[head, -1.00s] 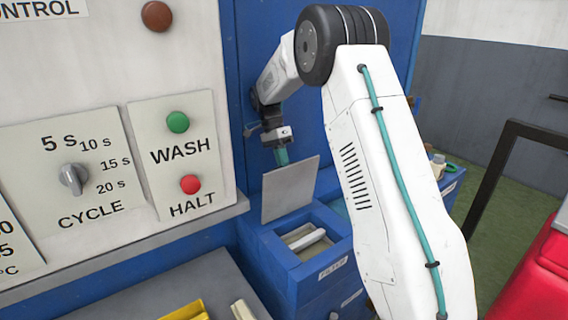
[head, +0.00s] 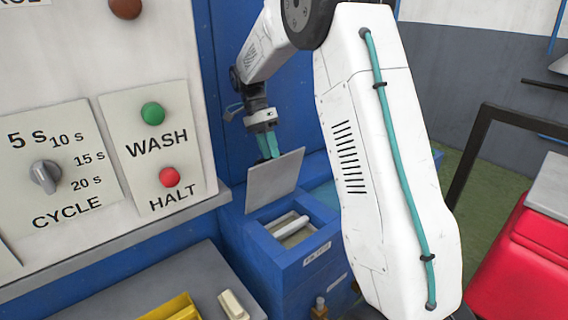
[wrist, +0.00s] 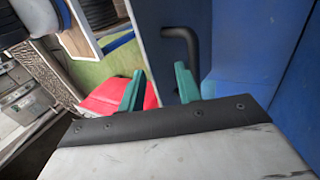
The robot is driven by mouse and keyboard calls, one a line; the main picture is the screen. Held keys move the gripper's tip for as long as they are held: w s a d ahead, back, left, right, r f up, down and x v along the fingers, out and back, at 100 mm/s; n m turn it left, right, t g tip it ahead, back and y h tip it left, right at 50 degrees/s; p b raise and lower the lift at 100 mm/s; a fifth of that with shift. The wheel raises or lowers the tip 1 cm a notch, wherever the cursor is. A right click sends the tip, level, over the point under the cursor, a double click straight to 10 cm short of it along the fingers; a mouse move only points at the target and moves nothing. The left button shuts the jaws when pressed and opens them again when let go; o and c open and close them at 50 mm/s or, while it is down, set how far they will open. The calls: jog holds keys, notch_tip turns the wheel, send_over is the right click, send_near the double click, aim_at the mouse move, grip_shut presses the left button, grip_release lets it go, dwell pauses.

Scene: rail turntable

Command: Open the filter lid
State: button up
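The filter lid (head: 274,181) is a flat grey plate. It stands raised and near upright at the back of the blue filter box (head: 262,240), whose opening is uncovered. A white bar-shaped piece (head: 291,227) lies inside the opening. My gripper (head: 268,146) is just behind the lid's top edge, its teal fingertips pointing down; their tips are partly hidden by the lid, so contact cannot be told. In the wrist view the two teal fingers (wrist: 160,86) are apart with nothing held between them.
The control panel with the green WASH button (head: 152,113), red HALT button (head: 169,177) and cycle knob (head: 45,176) is at left. A yellow tray (head: 172,308) lies on the grey bench at the front. A red container (head: 520,262) and dark rail (head: 500,125) are at right.

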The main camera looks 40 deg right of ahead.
jog(key=s+a+r, duration=0.1)
jog(key=s+a, duration=0.1)
jog(key=s, duration=0.8)
jog(key=shift+s, duration=0.35)
